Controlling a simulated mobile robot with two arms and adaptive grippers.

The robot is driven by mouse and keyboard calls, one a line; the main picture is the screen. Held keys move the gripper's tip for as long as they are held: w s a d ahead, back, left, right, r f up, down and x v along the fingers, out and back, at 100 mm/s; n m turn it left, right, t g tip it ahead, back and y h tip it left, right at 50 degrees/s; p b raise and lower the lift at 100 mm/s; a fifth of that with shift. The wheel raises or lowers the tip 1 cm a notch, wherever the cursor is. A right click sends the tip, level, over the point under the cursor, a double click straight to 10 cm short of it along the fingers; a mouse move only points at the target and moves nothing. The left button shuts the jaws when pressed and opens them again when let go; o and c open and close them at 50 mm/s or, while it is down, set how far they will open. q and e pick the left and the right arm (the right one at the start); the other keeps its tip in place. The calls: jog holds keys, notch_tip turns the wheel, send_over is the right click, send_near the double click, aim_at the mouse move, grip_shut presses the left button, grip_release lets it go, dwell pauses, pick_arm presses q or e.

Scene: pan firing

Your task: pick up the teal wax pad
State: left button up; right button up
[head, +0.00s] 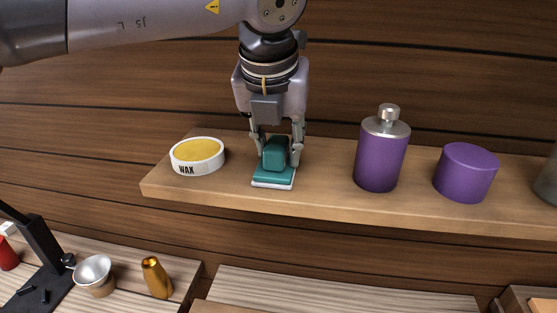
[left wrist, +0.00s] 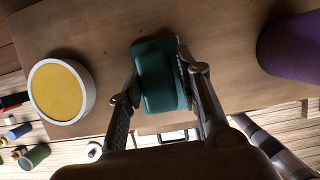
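The teal wax pad (head: 274,178) rests on the wooden shelf near its front edge, left of the middle in the head view. It has a raised teal block on top and a pale underside. My left gripper (head: 277,155) points down over it, with one finger on each side of the raised block. In the left wrist view the pad (left wrist: 160,75) lies between the two fingertips (left wrist: 160,88), which appear to touch its sides. The pad shows no clear lift off the shelf. My right gripper is in neither view.
On the shelf (head: 325,190), a round white wax tin (head: 197,168) with yellow wax stands left of the pad. A purple bottle (head: 381,155) and a purple jar (head: 465,172) stand to the right. A wooden wall is close behind. A lower surface holds small items.

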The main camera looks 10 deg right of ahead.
pick_arm(q)
grip_shut()
jog(key=shift+r, duration=0.35)
notch_tip(320, 180, up, 10)
jog(key=b, duration=0.1)
notch_tip(320, 180, up, 9)
jog(key=p, duration=0.2)
send_over(279, 143)
jog(key=shift+r, duration=0.15)
grip_release()
jog(key=c, duration=0.5)
